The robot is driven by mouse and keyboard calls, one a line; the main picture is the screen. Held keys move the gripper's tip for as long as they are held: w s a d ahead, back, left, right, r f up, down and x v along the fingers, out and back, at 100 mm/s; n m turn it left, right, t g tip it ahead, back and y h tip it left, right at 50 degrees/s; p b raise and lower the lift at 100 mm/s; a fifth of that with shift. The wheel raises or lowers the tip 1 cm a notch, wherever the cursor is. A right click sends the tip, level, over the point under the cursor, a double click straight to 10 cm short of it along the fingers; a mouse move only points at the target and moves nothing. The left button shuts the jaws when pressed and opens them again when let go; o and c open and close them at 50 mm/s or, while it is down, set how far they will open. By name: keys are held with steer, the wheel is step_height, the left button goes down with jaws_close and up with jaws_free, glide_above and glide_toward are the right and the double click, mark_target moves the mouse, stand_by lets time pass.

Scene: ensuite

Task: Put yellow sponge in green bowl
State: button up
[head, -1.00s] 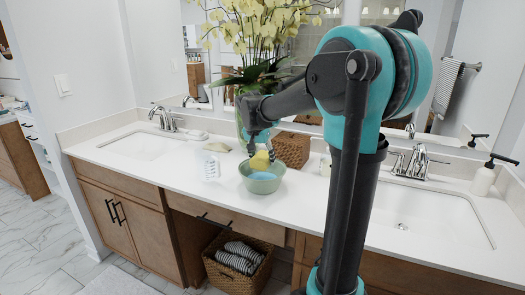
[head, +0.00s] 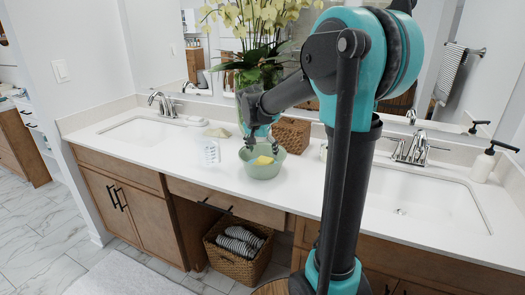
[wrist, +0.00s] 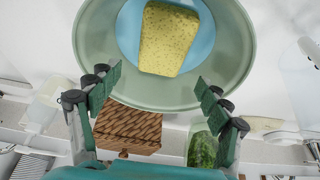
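The yellow sponge (wrist: 170,38) lies inside the green bowl (wrist: 88,45), on a light blue thing (wrist: 130,30) at the bowl's bottom. In the head view the sponge (head: 264,160) shows inside the bowl (head: 262,171) on the counter. My gripper (wrist: 160,95) is open and empty, its two fingers apart near the bowl's rim, clear of the sponge. In the head view my gripper (head: 262,143) is just above the bowl.
A wicker basket (head: 291,135) and a vase of flowers stand behind the bowl. A clear ribbed cup (head: 211,152) stands to its left. Sinks lie at both ends of the white counter (head: 180,162). A soap dispenser (head: 483,165) is at the right.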

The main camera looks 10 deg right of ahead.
mark_target(263, 162)
stand_by(0.6)
step_height(263, 162, up, 7)
stand_by(0.5)
steer(key=shift+s, duration=0.15)
